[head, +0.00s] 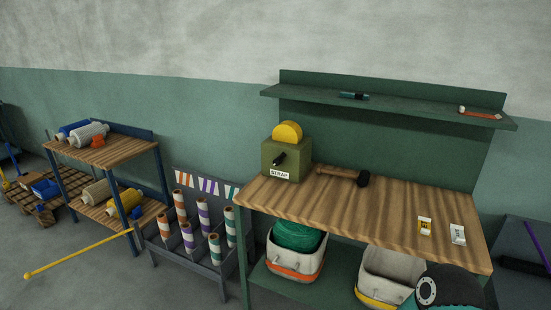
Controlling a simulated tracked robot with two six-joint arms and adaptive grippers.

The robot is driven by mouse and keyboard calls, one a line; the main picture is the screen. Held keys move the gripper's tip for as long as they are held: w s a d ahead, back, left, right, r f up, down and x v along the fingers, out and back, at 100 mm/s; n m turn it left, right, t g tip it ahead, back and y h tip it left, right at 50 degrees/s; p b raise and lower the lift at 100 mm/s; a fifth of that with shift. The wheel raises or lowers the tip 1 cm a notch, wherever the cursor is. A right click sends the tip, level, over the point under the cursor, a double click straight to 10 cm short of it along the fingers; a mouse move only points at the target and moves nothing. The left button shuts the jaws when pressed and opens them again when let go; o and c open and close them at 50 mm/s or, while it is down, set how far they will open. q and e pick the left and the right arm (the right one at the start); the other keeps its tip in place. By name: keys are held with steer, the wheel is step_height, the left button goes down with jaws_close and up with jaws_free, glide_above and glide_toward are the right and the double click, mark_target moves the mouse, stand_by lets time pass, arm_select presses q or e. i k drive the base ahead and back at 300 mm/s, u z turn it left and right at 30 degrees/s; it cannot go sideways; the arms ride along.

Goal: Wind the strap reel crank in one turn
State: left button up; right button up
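The strap reel is a green box (286,160) at the left end of the wooden workbench (350,208). A yellow disc (287,132) sticks up out of its top. A small black crank handle (279,159) is on its front face, above a white label reading STRAP (279,175). Nothing touches the crank. Neither of my grippers is in view. A dark rounded part with teal, which looks like one of my arm links, shows at the bottom right.
A mallet (343,176) lies right of the reel. Two small packets (457,233) lie near the bench's right end. A shelf (390,103) runs above the bench. Bins, one holding green netting (297,236), stand below. A rack of rolls (187,237) stands left.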

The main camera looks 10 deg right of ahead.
mark_target(277, 162)
steer(key=i, duration=0.9)
